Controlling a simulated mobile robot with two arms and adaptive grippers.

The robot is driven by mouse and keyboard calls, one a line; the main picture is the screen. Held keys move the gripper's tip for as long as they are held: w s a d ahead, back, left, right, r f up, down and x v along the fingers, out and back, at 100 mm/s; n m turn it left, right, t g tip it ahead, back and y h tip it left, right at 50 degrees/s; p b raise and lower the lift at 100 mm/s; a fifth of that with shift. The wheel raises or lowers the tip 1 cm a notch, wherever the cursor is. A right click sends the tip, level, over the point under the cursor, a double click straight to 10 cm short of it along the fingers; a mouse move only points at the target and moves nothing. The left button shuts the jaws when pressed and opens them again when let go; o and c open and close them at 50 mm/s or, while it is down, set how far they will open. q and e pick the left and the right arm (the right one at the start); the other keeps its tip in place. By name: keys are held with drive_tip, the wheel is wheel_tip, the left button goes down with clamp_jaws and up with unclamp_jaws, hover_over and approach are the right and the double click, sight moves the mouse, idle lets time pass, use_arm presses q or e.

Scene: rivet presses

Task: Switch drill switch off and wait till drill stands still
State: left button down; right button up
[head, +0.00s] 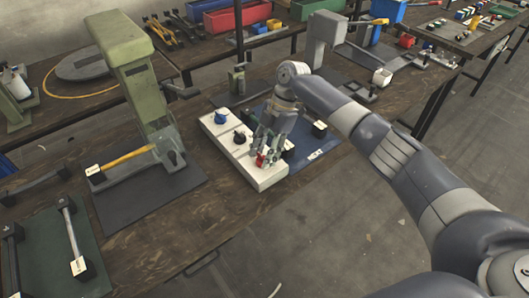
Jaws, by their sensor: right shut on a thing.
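A long white switch box (258,181) lies on the dark wooden bench. It carries a blue knob (221,116), a black knob (239,137) and a red knob (261,161). I cannot tell from labels which knob is the drill switch. My right gripper (263,155) reaches down from the right and is shut on the red knob, its fingers partly covering it. My left gripper is out of view. I cannot make out a drill bit or whether anything is turning.
A green press (130,65) with a yellow-handled lever (125,160) stands left of the box. A blue plate (312,151) lies to its right. A grey machine (322,33) stands behind. Bare bench (180,230) lies in front.

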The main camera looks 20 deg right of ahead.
drive_tip(key=o, duration=1.1)
drive_tip(key=shift+c, duration=0.2)
drive_tip(key=v, duration=1.2)
